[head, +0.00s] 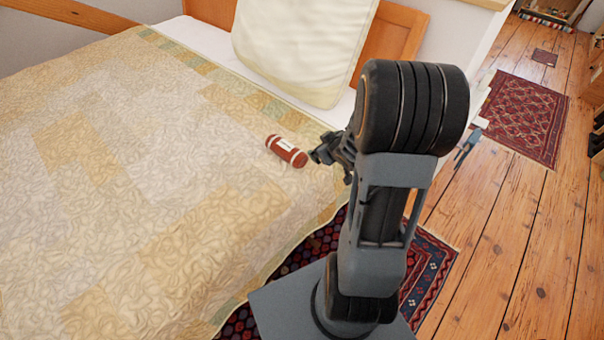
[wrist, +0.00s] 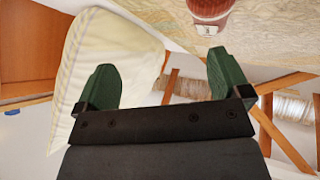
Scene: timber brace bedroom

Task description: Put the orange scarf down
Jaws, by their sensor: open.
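The orange scarf (head: 286,151) looks like a reddish-brown roll with pale bands and a white label. It lies on the patterned quilt near the bed's right side. In the wrist view the scarf (wrist: 210,8) shows at the top edge, partly cut off, beyond the right finger. My gripper (head: 322,154) is just right of the scarf in the head view, partly hidden by my arm. In the wrist view my gripper (wrist: 161,70) has its two green fingers wide apart with nothing between them. The scarf appears apart from the fingers.
The bed quilt (head: 110,190) has wide free room left of the scarf. A cream pillow (head: 300,45) leans on the wooden headboard (head: 395,40). Rugs (head: 525,118) lie on the plank floor (head: 490,230) to the right.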

